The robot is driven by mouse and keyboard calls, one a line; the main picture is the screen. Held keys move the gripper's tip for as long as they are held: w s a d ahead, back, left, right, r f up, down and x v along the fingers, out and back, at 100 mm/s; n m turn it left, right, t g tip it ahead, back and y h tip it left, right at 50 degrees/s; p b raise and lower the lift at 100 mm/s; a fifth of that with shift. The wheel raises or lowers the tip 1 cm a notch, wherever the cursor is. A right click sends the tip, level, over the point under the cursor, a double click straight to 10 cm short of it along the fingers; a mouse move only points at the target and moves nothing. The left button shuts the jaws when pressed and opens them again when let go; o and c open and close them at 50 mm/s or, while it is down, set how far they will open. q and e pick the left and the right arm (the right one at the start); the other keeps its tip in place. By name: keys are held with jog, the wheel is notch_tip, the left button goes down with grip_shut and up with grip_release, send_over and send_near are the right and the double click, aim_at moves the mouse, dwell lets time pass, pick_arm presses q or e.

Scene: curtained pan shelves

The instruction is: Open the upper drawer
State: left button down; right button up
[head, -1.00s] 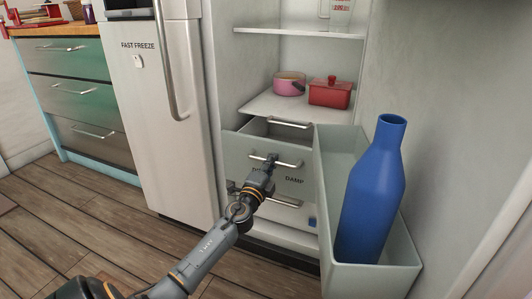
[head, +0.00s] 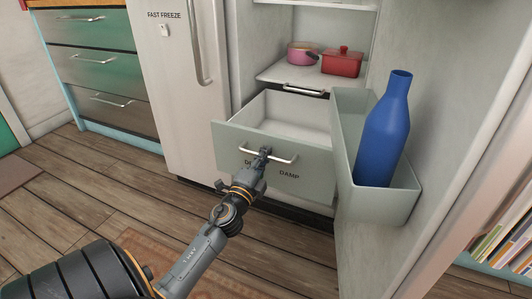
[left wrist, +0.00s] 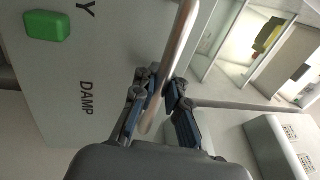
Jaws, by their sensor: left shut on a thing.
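The upper drawer (head: 230,138) is a pale grey box inside the open fridge, pulled well out, with its empty inside showing. Its metal bar handle (head: 285,159) is on the front panel, above the word DAMP. My left gripper (head: 264,154) is shut on this handle. In the left wrist view the fingers (left wrist: 158,95) close around the handle bar (left wrist: 178,45), beside the drawer front (left wrist: 60,75). The drawer hides what lies below it. My right gripper is not in view.
The open fridge door's bin (head: 345,150) holds a blue bottle (head: 386,130), close to the drawer's right side. A pink pot (head: 303,54) and a red lidded dish (head: 342,62) stand on the shelf above.

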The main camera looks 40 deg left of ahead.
pick_arm(q)
jog(key=shift+f, duration=0.15)
jog(key=c, duration=1.4)
grip_release()
jog(key=v, duration=1.2)
